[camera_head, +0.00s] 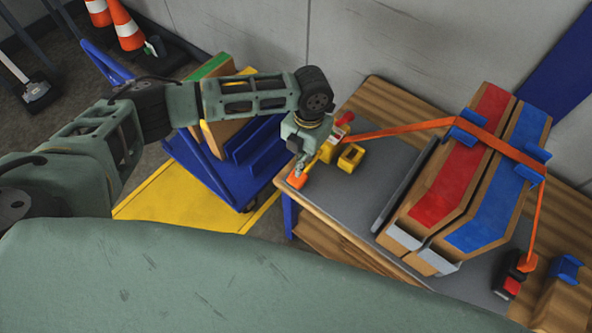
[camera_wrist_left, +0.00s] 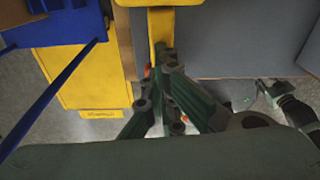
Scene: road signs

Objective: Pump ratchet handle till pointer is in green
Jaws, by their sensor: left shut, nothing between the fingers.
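The yellow ratchet (camera_head: 350,157) sits at the left end of the grey-topped bench, with an orange strap (camera_head: 400,129) running from it. An orange-red handle end (camera_head: 297,180) shows at the bench's left edge. My left gripper (camera_head: 299,170) is shut and empty, just above that end; I cannot tell whether it touches. In the left wrist view a yellow bar (camera_wrist_left: 162,28) runs towards the fingers (camera_wrist_left: 170,92), and bits of orange-red show behind them. My arm hides part of the ratchet. The pointer and a green zone cannot be made out.
The strap crosses red (camera_head: 463,158) and blue (camera_head: 513,180) panelled signs on the bench and reaches a black and red fitting (camera_head: 513,277). A blue cart (camera_head: 215,165) stands left of the bench over a yellow floor patch (camera_head: 180,201). Cones (camera_head: 127,28) stand behind.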

